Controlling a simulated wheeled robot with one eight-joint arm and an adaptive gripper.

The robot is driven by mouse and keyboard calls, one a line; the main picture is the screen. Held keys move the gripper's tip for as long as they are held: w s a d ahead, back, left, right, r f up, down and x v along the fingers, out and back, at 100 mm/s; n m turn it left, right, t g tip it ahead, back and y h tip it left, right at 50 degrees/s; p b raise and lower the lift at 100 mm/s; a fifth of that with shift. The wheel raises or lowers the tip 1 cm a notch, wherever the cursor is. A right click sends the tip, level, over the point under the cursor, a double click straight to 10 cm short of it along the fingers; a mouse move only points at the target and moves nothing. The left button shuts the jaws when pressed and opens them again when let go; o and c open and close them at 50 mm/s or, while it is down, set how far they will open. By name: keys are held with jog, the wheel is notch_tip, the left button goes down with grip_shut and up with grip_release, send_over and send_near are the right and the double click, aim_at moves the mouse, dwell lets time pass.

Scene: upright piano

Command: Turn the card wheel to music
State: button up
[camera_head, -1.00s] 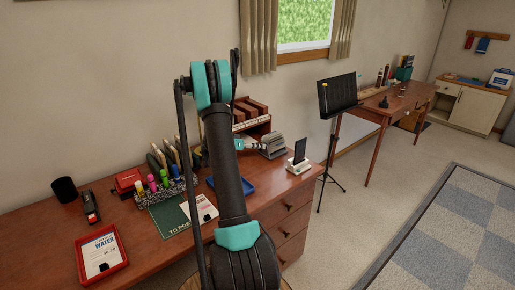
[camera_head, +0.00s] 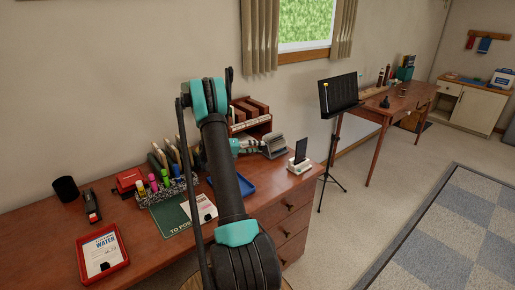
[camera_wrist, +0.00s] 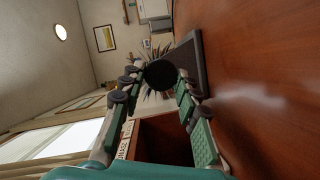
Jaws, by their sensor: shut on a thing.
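The card wheel (camera_head: 275,147) stands at the back right of the brown desk, a grey fan of cards on a stand. In the wrist view its round black knob (camera_wrist: 160,74) faces me, with card edges (camera_wrist: 150,92) fanning out behind it. Its dark base (camera_wrist: 193,58) rests on the desk. My gripper (camera_wrist: 158,80) is shut on the knob, one finger on each side. In the head view my gripper (camera_head: 259,147) reaches the wheel from the left, and its fingertips are too small to make out. The card lettering cannot be read.
A phone on a white stand (camera_head: 299,157) is close in front of the wheel. A wooden file rack (camera_head: 250,113) stands behind. A blue tray (camera_head: 243,185), a pen holder (camera_head: 168,192) and a red tray (camera_head: 103,254) lie leftward. A music stand (camera_head: 338,95) is beyond the desk.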

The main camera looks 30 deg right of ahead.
dwell(0.4)
jog(key=o, duration=1.1)
jog(key=shift+o, duration=0.2)
notch_tip(320, 180, up, 10)
